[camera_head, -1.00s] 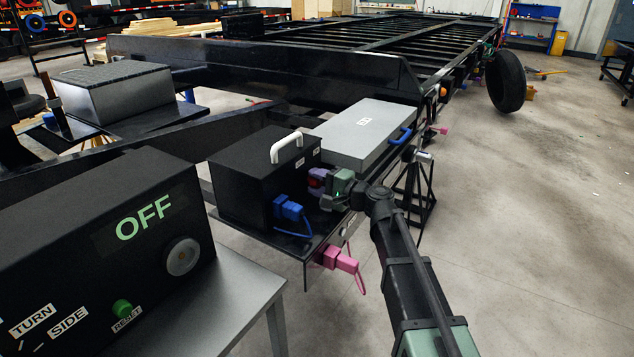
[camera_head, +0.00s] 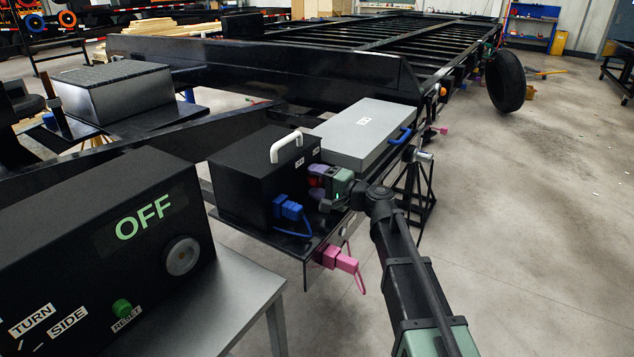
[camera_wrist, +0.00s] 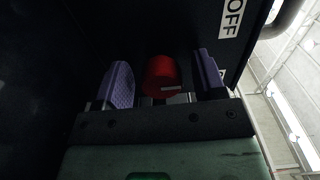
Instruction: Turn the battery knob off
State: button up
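The red battery knob (camera_wrist: 162,76) sits on the face of the black battery box (camera_head: 245,180). A small part of the knob shows in the head view (camera_head: 314,183). My gripper (camera_wrist: 163,82) has its two purple fingers on either side of the knob, with a visible gap on each side, so it is open around it and apart from it. An OFF label (camera_wrist: 231,18) is on the box, to the upper right of the knob in the wrist view. In the head view my gripper (camera_head: 318,184) is at the right side of the box.
A white handle (camera_head: 286,147) tops the box. A blue plug (camera_head: 289,209) with cable is on its front, and a pink plug (camera_head: 338,259) hangs below. A grey case (camera_head: 362,134) lies behind. A black panel (camera_head: 100,250) reading OFF stands at front left. Floor at right is clear.

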jog(key=v, duration=1)
jog(key=shift+s+d, duration=0.15)
jog(key=shift+d, duration=0.25)
jog(key=shift+d, duration=0.1)
